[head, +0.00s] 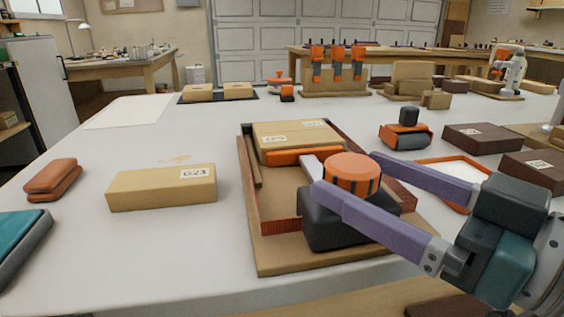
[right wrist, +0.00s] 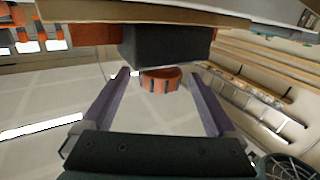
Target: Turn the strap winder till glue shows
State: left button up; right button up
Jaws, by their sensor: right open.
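The strap winder has a ribbed orange knob (head: 352,174) on a dark block (head: 335,229), set at the front of a wooden tray with a reddish rim (head: 273,222). A tan labelled block (head: 300,138) lies in the tray behind it, with an orange band along its front. My right gripper (head: 343,170) is open, with its purple fingers on either side of the knob. In the right wrist view the knob (right wrist: 160,80) sits between the spread fingers (right wrist: 157,75), with gaps visible. I cannot tell any glue on the block. My left gripper is not in view.
A tan G23 block (head: 160,188) stands left of the tray, with a yellowish smear (head: 174,159) behind it. An orange-brown piece (head: 52,179) and a teal object (head: 20,242) lie farther left. Dark brown blocks (head: 483,137) stand at the right.

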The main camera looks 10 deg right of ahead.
aim_at(338, 159)
jog(key=b+x, duration=0.1)
jog(key=x, duration=0.4)
jog(key=shift+w, duration=0.15)
jog(key=c, duration=1.4)
jog(key=shift+o, duration=0.2)
jog(key=m+h+p, duration=0.1)
jog(key=p, duration=0.1)
jog(key=m+t+h+p, duration=0.1)
jog(key=h+p, duration=0.1)
jog(key=m+t+h+p, duration=0.1)
jog(key=p, duration=0.1)
jog(key=shift+w+d+r+p, duration=0.15)
jog(key=shift+d+r+p, duration=0.15)
jog(key=shift+p, duration=0.05)
jog(key=shift+d+f+m+t+h+p, duration=0.15)
jog(key=shift+m+t+h+p, duration=0.15)
jog(key=shift+m+h+p, duration=0.65)
jog(key=shift+d+f+m+h, duration=0.1)
jog(key=shift+m+h, duration=0.1)
jog(key=shift+h, duration=0.45)
jog(key=shift+d+m+h, duration=0.1)
jog(key=shift+m+h, duration=0.05)
jog(key=shift+h, duration=0.45)
